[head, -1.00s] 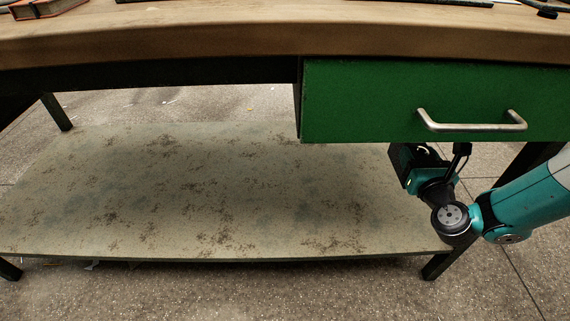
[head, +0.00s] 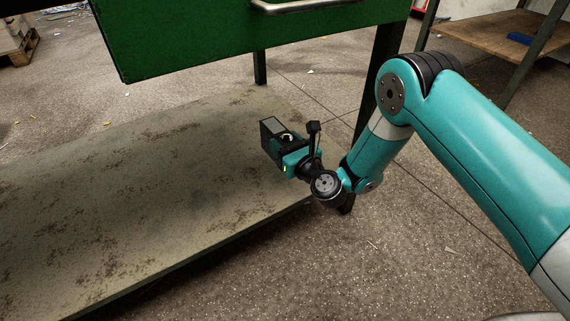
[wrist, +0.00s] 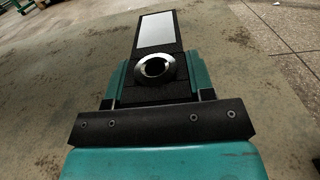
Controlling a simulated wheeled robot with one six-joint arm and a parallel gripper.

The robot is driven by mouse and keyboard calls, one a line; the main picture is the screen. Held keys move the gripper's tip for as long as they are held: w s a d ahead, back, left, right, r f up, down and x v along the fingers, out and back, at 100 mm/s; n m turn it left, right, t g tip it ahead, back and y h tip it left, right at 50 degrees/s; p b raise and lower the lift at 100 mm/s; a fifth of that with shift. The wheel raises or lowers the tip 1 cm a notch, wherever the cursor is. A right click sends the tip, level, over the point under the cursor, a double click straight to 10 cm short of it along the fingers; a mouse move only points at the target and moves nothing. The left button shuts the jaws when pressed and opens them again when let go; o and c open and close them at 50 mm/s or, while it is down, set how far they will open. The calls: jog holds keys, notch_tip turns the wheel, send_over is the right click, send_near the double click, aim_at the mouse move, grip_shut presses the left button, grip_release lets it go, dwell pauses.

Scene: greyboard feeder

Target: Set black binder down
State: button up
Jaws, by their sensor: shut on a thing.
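The black binder (head: 267,142) is held in my gripper (head: 285,152) over the right end of the bench's lower shelf (head: 140,200). In the wrist view the binder (wrist: 142,66) shows its narrow spine, with a pale label (wrist: 156,31) and a metal-rimmed finger hole (wrist: 155,68). The teal fingers of my gripper (wrist: 157,82) close on it from both sides. The binder points away from my wrist. I cannot tell whether its lower edge touches the shelf (wrist: 60,75).
A green drawer (head: 200,35) with a metal handle hangs above the shelf. A dark bench leg (head: 380,75) stands close behind my arm. The visible shelf to the left is bare and stained. Another shelving unit (head: 490,35) stands at the back right.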

notch_tip(320, 180, down, 4)
jog(key=b, duration=0.3)
jog(key=shift+f, duration=0.2)
jog(key=shift+r, duration=0.15)
jog(key=o, duration=1.1)
jog(key=shift+f, duration=0.2)
